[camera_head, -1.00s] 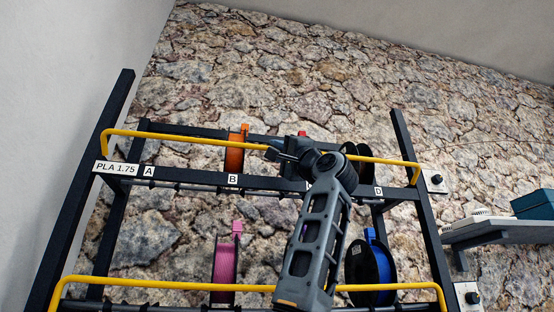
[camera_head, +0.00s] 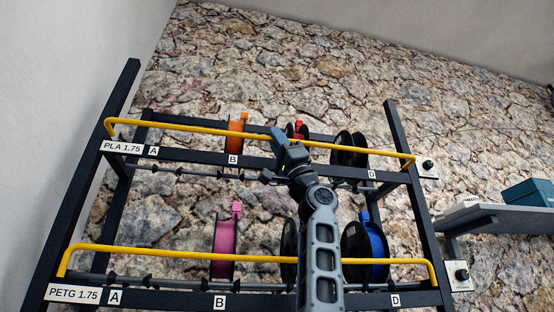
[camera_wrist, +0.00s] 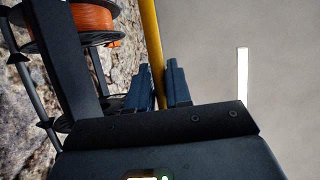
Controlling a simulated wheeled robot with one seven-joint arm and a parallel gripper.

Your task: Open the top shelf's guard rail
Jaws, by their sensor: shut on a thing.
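The top shelf's guard rail (camera_head: 205,130) is a yellow bar across the upper shelf, labelled PLA 1.75. It stands raised in front of the spools. My gripper (camera_head: 278,138) is at the rail near its middle, right of the orange spool (camera_head: 236,134). In the wrist view the rail (camera_wrist: 150,30) runs between the two dark fingers, and my gripper (camera_wrist: 160,82) is shut on it. The fingertips are small in the head view. The orange spool also shows in the wrist view (camera_wrist: 80,20).
The lower shelf, labelled PETG 1.75, has its own yellow rail (camera_head: 160,253), with a pink spool (camera_head: 224,245) and a blue spool (camera_head: 374,246) behind it. Black spools (camera_head: 350,148) stand at the upper right. Dark posts (camera_head: 413,195) flank the rack, and a grey side shelf (camera_head: 500,215) is at right.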

